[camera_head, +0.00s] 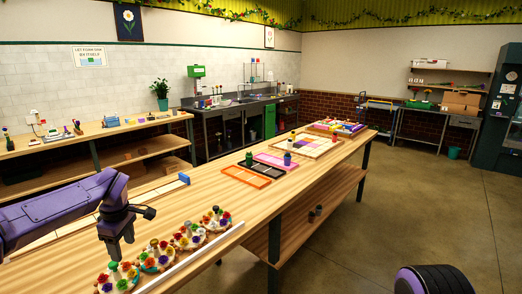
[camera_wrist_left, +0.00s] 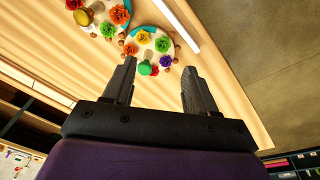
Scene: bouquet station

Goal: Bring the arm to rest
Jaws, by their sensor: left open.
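My left arm (camera_head: 60,207) comes in from the left in the head view. Its gripper (camera_head: 118,250) points down over the near left part of the long wooden table (camera_head: 215,178). In the left wrist view the two dark fingers of my left gripper (camera_wrist_left: 158,88) stand wide apart with nothing between them. A round piece with colourful flowers and a green knob (camera_wrist_left: 147,68) shows beyond the fingertips, apart from them. My right gripper is not in view; a dark and purple part of my body (camera_head: 432,280) shows at the bottom right of the head view.
Several flower-topped round pieces (camera_head: 189,236) stand in a row beside a white strip (camera_head: 190,260) on the near table edge. Coloured trays (camera_head: 247,175) lie farther along the table. A back bench (camera_head: 90,130) carries small items. The floor on the right (camera_head: 400,205) is clear.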

